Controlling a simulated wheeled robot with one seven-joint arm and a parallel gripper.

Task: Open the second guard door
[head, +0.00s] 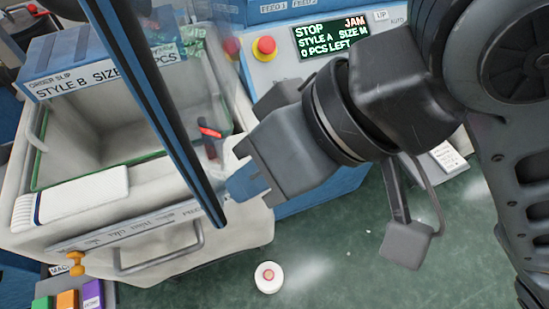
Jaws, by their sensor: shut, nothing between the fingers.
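A guard door (150,95) with a clear pane and a dark blue edge bar stands tilted across the view, in front of a white bin. I cannot read which door number it is. My gripper (248,172) is shut and empty, pointing left, just right of the bar's lower part. A blue piece (244,183) shows between the gripper and the bar; I cannot tell whether they touch. The door's hinge and handle are not clear.
The white bin (60,225) has an order slip reading STYLE B (85,82) and a front handle. Behind, a panel has a red button (264,46) and a display (330,40) reading STOP, JAM. A white round object (268,277) lies on the green floor (330,260).

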